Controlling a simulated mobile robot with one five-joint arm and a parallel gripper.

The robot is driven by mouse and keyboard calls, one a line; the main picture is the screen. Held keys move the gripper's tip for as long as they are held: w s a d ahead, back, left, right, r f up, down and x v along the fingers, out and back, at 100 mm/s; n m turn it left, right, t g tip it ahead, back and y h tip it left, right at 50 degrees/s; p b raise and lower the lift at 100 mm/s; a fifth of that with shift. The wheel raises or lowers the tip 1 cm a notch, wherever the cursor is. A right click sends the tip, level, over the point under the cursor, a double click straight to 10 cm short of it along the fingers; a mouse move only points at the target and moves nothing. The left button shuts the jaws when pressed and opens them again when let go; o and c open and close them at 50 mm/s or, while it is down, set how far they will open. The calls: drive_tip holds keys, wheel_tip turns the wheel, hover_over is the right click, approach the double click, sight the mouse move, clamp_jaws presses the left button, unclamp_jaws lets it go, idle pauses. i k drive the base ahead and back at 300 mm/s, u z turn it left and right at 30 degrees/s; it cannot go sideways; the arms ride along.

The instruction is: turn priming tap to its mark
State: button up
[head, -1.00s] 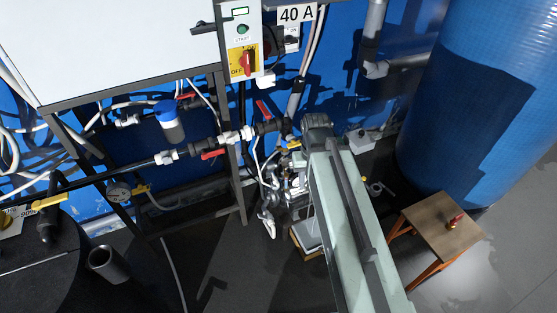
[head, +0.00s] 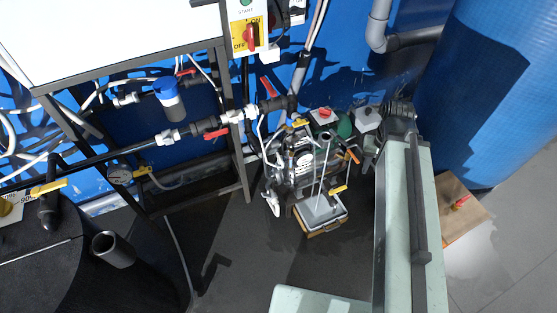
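A pump unit (head: 302,160) stands on the floor against the blue wall, with pipes and small taps around it. One yellow tap handle (head: 300,122) is at its top left. Another yellow handle (head: 338,189) is lower, above a grey box-like tray (head: 320,212). An orange-tipped handle (head: 353,154) is at the right of the pump. I cannot tell which of these is the priming tap, and no mark can be made out. My arm rises along the right of the pump, and its far end hides what lies behind. My gripper does not show.
A frame with pipes, a blue-capped filter (head: 170,98) and red-handled valves (head: 216,134) stands left of the pump. A black tank (head: 60,265) is at the lower left. Floor between is clear.

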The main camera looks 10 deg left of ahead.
sight(280, 160)
drive_tip(key=k, duration=0.95)
drive_tip(key=u, duration=0.6)
drive_tip(key=i, duration=1)
drive_tip(key=u, duration=0.05)
